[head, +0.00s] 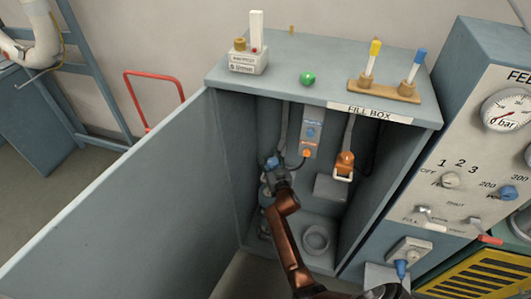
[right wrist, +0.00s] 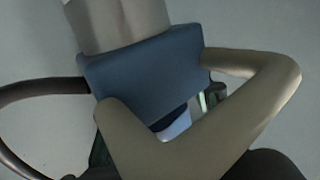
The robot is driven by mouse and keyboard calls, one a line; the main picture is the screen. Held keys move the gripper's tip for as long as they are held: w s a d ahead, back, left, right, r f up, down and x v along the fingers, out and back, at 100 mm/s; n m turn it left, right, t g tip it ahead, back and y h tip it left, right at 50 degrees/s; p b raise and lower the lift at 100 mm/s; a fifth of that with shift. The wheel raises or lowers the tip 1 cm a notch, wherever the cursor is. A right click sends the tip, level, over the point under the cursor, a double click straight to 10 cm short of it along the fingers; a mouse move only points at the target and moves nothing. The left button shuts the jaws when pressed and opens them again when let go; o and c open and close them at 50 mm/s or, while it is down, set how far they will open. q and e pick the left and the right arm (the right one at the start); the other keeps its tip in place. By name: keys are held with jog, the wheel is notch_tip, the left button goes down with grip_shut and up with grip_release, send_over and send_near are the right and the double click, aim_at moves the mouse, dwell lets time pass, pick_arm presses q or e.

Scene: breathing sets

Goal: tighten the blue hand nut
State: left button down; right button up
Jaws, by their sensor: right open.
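The blue hand nut (head: 272,162) is inside the open fill box, on the left hose. In the right wrist view the blue nut (right wrist: 150,72) is large, below a pale hose end (right wrist: 118,22). My right gripper (head: 275,173) is at the nut, its arm reaching up from below. In the wrist view its open fingers (right wrist: 165,105) are close around the lower part of the nut; whether they touch it I cannot tell. The gripper partly hides what is below the nut. My left gripper is out of view.
An orange nut (head: 344,163) hangs on the right hose inside the fill box (head: 425,112). The open door (head: 120,200) stands to the left. A grey ring (head: 316,239) lies on the box floor. A gauge panel (head: 470,135) stands at right.

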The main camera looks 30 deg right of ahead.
jog(key=shift+d, duration=0.15)
jog(key=shift+s, duration=0.1)
jog(key=shift+c, duration=0.5)
jog(key=shift+c, duration=0.9)
jog(key=shift+f, duration=0.1)
jog(key=c, duration=0.9)
